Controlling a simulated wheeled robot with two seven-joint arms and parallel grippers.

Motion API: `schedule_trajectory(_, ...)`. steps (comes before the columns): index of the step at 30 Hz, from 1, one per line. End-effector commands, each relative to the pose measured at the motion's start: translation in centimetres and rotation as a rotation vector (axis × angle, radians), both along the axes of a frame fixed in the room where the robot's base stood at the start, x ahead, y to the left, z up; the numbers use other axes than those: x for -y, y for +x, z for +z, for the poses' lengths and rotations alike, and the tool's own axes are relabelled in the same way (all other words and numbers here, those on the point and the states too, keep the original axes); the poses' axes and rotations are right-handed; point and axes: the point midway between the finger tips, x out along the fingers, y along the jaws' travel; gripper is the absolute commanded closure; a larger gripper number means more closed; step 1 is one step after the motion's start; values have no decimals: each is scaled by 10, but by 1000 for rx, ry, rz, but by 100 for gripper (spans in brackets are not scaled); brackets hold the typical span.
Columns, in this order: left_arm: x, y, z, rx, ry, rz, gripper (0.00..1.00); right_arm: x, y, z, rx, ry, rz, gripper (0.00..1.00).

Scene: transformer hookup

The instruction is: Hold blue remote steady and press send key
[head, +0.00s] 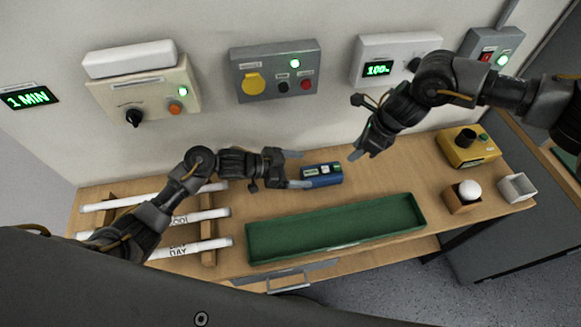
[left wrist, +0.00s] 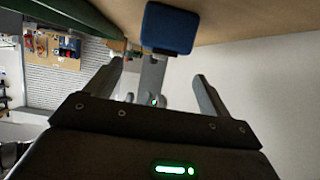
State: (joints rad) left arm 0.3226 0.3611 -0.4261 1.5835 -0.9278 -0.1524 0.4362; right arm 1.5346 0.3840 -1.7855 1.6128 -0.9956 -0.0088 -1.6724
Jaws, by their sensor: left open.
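The blue remote (head: 324,181) lies on the wooden table near its back edge. Small keys and a light show on its top, too small to read which is the send key. My left gripper (head: 297,169) is open at the remote's left end, one finger near its front left corner. In the left wrist view the remote's blue end (left wrist: 170,28) shows above and between the open, empty fingers (left wrist: 160,72). Whether a finger touches it I cannot tell. My right gripper (head: 357,127) is in the air behind and to the right of the remote, fingers apart and empty.
A green tray (head: 330,247) lies in front of the remote. White rods (head: 190,219) rest on a wooden rack at left. A yellow box (head: 470,152), a white ball in a wooden holder (head: 454,200) and a white open box (head: 516,188) stand at right. Control boxes (head: 275,72) hang on the wall behind.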

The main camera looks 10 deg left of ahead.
Motion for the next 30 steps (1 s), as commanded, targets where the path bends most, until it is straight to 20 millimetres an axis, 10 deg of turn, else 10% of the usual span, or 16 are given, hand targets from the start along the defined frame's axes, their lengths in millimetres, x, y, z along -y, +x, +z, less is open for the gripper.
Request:
schedule_trajectory(13,61,25,-26,0,-2,-1,18,0,0,0,0,0,0,64)
schedule_trajectory(26,69,28,-31,0,-1,-1,18,0,0,0,0,0,0,64)
schedule_trajectory(30,69,28,-31,0,-1,-1,34,0,0,0,0,0,0,64)
